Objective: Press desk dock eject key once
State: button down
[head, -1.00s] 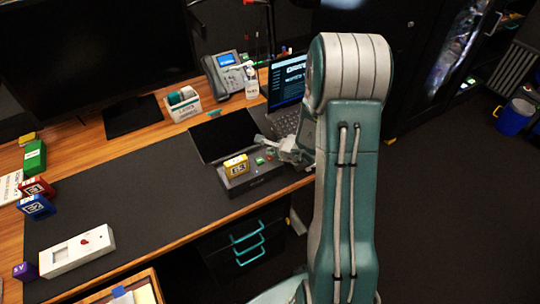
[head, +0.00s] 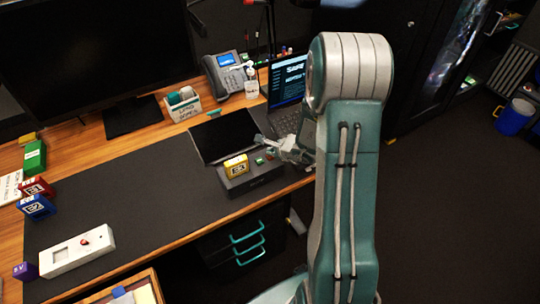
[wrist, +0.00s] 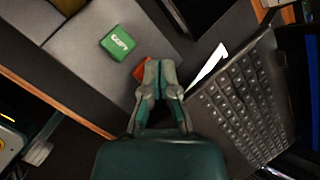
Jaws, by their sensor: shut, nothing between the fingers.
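The desk dock (head: 262,182) is a dark box at the front right of the desk mat. It holds a yellow block (head: 236,167) at its left and has a green key (head: 258,161) on top. The wrist view shows the green key (wrist: 118,42) with white lettering that is hard to read. An orange-red key (wrist: 141,71) sits beside it, partly hidden by my fingertips. My gripper (head: 262,139) is shut and empty above the dock's right part. In the wrist view its fingertips (wrist: 160,66) overlap the orange-red key's right side; I cannot tell whether they touch.
A laptop (head: 285,85) stands open just behind and right of the dock, its keyboard (wrist: 238,108) close to my fingers. A dark tablet (head: 225,135) lies behind the dock. A white box with a red knob (head: 78,250) is at front left. The mat's middle (head: 130,190) is clear.

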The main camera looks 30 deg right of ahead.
jog(key=shift+r, duration=0.5)
jog(key=shift+r, duration=0.1)
jog(key=shift+r, duration=2.45)
jog(key=s+a+r+n+g+y, duration=0.1)
jog(key=s+a+r+n+y, duration=0.1)
jog(key=s+a+r+n, duration=0.35)
jog(key=s+a+r+n+g+y, duration=0.1)
jog(key=s+a+r+n, duration=0.2)
jog(key=a+r+n, duration=0.5)
jog(key=s+r+n+h, duration=0.2)
jog(key=s+n, duration=0.3)
jog(key=s, duration=0.3)
jog(key=s+a+r+n+g+h, duration=0.1)
jog(key=s+r+n+h, duration=0.2)
jog(key=s+r+n, duration=0.2)
jog(key=s, duration=0.3)
jog(key=shift+s+a+n, duration=0.15)
jog(key=shift+s+n, duration=0.15)
jog(key=shift+n, duration=0.05)
